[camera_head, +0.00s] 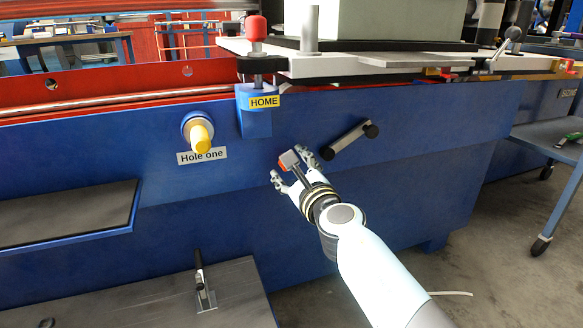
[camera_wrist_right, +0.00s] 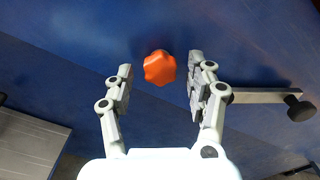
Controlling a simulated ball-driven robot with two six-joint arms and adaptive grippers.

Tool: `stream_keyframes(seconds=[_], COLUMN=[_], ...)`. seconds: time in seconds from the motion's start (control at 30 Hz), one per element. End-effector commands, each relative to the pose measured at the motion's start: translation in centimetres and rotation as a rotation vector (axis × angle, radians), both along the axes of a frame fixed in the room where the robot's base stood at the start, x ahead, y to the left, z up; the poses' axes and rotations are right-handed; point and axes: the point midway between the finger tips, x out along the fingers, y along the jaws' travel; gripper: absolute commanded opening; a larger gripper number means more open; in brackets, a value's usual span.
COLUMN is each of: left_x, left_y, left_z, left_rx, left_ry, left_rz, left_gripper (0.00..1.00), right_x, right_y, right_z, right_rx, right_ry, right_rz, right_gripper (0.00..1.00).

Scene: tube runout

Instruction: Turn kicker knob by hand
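The orange-red lobed kicker knob (camera_wrist_right: 159,68) shows in the right wrist view against the blue machine panel. It sits between the two fingers of my right gripper (camera_wrist_right: 160,73), near the fingertips, with a gap on both sides. The right finger is closer to it than the left one. In the head view my right gripper (camera_head: 290,168) is open in front of the panel, and a small patch of the orange-red knob (camera_head: 284,164) shows between the fingers. How deep the knob sits between the fingers I cannot tell. My left gripper is not in view.
A grey crank bar (camera_head: 350,138) with black ends is close to the right of my right gripper. A yellow knob (camera_head: 201,138) labelled "Hole one" and a blue block marked HOME (camera_head: 254,110) are to the left. A dark shelf (camera_head: 70,215) juts out at far left.

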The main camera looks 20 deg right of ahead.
Motion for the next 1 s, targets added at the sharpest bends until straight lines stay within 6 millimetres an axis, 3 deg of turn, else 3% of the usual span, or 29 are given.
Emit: stream_keyframes(seconds=[0.27, 0.73, 1.0], left_x=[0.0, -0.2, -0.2], left_y=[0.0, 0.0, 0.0], left_z=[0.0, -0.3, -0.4], left_rx=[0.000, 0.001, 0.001], left_ry=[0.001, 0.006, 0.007], left_rz=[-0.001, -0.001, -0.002], left_gripper=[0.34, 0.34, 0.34], right_x=[-0.6, -5.5, -6.0], right_y=[0.0, -0.2, -0.2], right_z=[0.0, -0.1, 0.0], right_rx=[-0.002, -0.001, -0.002], right_ry=[0.000, 0.001, 0.000], right_rz=[0.000, -0.001, 0.000], right_gripper=[0.55, 0.55, 0.55])
